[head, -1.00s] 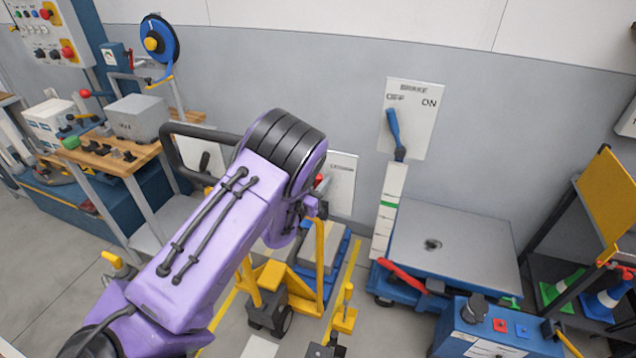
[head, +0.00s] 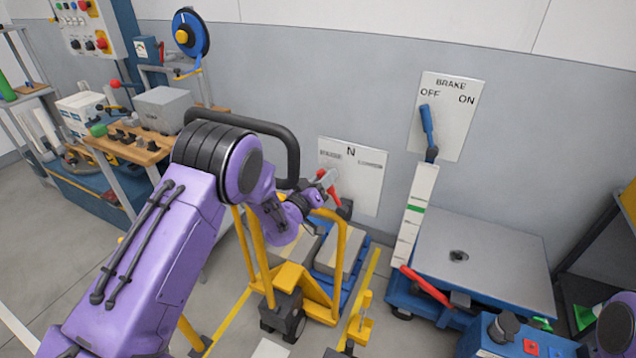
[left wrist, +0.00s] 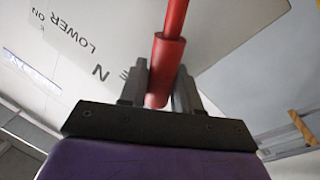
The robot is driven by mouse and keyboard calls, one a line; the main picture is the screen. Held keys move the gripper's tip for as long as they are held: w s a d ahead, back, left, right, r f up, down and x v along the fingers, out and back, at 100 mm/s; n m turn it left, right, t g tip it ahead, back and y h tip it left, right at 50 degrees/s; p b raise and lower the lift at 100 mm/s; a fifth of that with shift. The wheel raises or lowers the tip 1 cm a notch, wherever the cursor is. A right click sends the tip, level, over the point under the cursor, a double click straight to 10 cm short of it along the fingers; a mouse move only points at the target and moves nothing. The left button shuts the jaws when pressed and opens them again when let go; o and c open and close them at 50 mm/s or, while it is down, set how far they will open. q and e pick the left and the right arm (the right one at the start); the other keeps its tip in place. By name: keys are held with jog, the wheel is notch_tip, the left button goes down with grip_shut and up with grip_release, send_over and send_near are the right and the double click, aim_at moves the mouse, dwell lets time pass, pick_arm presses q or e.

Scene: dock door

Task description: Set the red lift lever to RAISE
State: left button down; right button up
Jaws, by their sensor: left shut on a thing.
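The red lift lever (head: 328,182) sits on a white plate (head: 366,190) on the back wall. The plate has N at top centre, a left label that looks like RAISE and LOWER on the right. The lever leans left of N, toward the left label; its exact setting is hard to tell. My left gripper (head: 318,198) is shut on the lever. In the left wrist view the lever (left wrist: 167,70) stands between the two fingers of my left gripper (left wrist: 160,90) and hides most of one label beside N. My right gripper is out of view.
The brake lever (head: 428,128) stands near OFF on a plate to the right. Below are a yellow-framed trolley (head: 292,278) with grey blocks and a blue lift table (head: 490,262) with a red pedal bar. A wooden bench (head: 140,150) stands at left.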

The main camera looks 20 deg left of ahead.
pick_arm(q)
jog(key=shift+a+f+n, duration=0.25)
jog(key=shift+f+n, duration=0.05)
jog(key=shift+n, duration=0.2)
jog(key=c, duration=0.9)
grip_release()
jog(key=shift+a, duration=0.1)
jog(key=shift+s+b, duration=0.1)
jog(key=shift+b, duration=0.2)
jog(key=b+v, duration=0.3)
jog(key=v, duration=0.7)
jog(key=shift+s, duration=0.15)
jog(key=shift+f, duration=0.1)
